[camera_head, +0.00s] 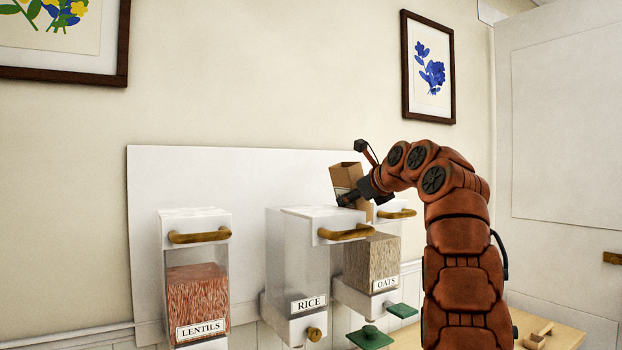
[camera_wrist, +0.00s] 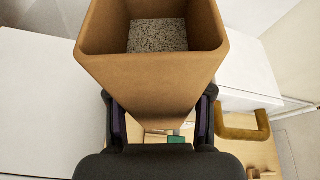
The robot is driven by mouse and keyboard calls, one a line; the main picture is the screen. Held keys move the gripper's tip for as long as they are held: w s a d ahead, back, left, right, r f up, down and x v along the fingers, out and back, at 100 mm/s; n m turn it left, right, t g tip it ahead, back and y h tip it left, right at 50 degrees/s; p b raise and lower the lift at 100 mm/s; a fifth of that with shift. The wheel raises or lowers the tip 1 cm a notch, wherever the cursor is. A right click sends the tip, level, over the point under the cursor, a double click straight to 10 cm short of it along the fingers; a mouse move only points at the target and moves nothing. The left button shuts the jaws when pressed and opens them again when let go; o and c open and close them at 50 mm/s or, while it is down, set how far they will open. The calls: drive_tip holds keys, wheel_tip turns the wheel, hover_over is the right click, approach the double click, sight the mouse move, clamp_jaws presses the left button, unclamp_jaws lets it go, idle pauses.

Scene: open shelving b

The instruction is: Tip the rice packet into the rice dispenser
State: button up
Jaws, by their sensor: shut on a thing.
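My gripper (camera_head: 350,197) is shut on the brown rice packet (camera_head: 346,177), holding it close to upright with a slight tilt. In the wrist view the packet (camera_wrist: 150,70) is open at the top, with pale speckled grains (camera_wrist: 157,35) low inside; the fingers (camera_wrist: 160,125) are on either side of it. The rice dispenser (camera_head: 292,265) is a clear box labelled RICE that looks empty.
The lentils dispenser (camera_head: 197,290) stands to the left and the oats dispenser (camera_head: 371,262) to the right, both filled. Green pieces (camera_head: 369,337) sit below. A wooden surface (camera_head: 563,341) lies lower right. A white panel (camera_head: 145,235) backs the dispensers.

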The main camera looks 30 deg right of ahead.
drive_tip(key=shift+w+a+r, duration=0.25)
drive_tip(key=shift+a+r, duration=0.05)
drive_tip(key=shift+r, duration=0.05)
drive_tip(key=shift+w+r, duration=0.1)
drive_tip(key=shift+w, duration=0.05)
drive_tip(key=shift+w+a+p, duration=0.1)
drive_tip(key=shift+a+p, duration=0.2)
drive_tip(key=shift+p, duration=0.1)
idle(0.3)
drive_tip(key=shift+w+d+r+n, duration=0.1)
drive_tip(key=shift+w+r+n, duration=0.05)
drive_tip(key=shift+r+n, duration=0.15)
idle(0.3)
drive_tip(key=shift+w+r, duration=0.2)
drive_tip(key=shift+w, duration=0.05)
idle(0.8)
